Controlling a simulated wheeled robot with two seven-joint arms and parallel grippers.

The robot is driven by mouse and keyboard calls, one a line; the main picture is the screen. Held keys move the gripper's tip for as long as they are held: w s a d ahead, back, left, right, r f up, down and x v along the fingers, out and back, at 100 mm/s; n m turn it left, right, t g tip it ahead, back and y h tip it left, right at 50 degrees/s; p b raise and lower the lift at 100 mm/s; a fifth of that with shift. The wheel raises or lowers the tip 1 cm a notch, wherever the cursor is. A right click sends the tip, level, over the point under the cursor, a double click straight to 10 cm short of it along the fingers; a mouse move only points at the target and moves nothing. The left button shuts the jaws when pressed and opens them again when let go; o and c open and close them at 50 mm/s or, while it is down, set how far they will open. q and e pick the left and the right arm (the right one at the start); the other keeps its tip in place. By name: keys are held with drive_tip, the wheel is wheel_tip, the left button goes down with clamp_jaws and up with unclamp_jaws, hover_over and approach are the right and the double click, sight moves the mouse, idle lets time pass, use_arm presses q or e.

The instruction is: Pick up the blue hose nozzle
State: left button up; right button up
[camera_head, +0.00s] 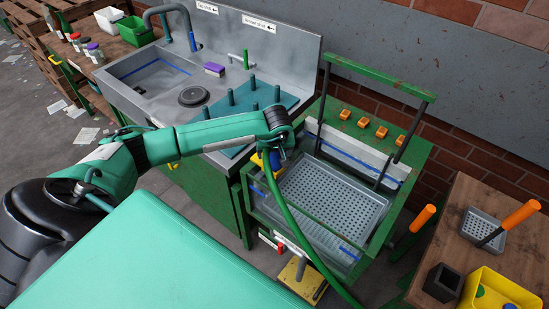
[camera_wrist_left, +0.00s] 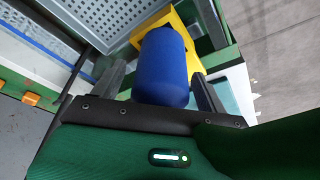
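The blue hose nozzle (camera_wrist_left: 163,68) is a rounded blue cylinder in the left wrist view, with its dark far end at a yellow holder (camera_wrist_left: 184,32). My left gripper (camera_wrist_left: 160,88) has its two dark fingers on either side of the nozzle. A narrow gap shows on the left side, so the fingers look open around it. In the head view, a little of the nozzle (camera_head: 275,159) shows below my left wrist; the arm hides most of the gripper. My right gripper is not in view.
A green hose (camera_head: 292,222) hangs down from near the gripper. Beside it is a green-framed basin with a perforated grey tray (camera_head: 335,203). A steel sink (camera_head: 155,77) and teal peg mat (camera_head: 265,94) lie behind. A wooden table (camera_head: 462,240) stands right.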

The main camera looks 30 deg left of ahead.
use_arm(q)
drive_tip(key=c, duration=1.1)
drive_tip(key=shift+r, duration=0.15)
wheel_tip(320, 180, up, 20)
drive_tip(key=b, duration=0.6)
drive_tip(key=shift+o, duration=1.1)
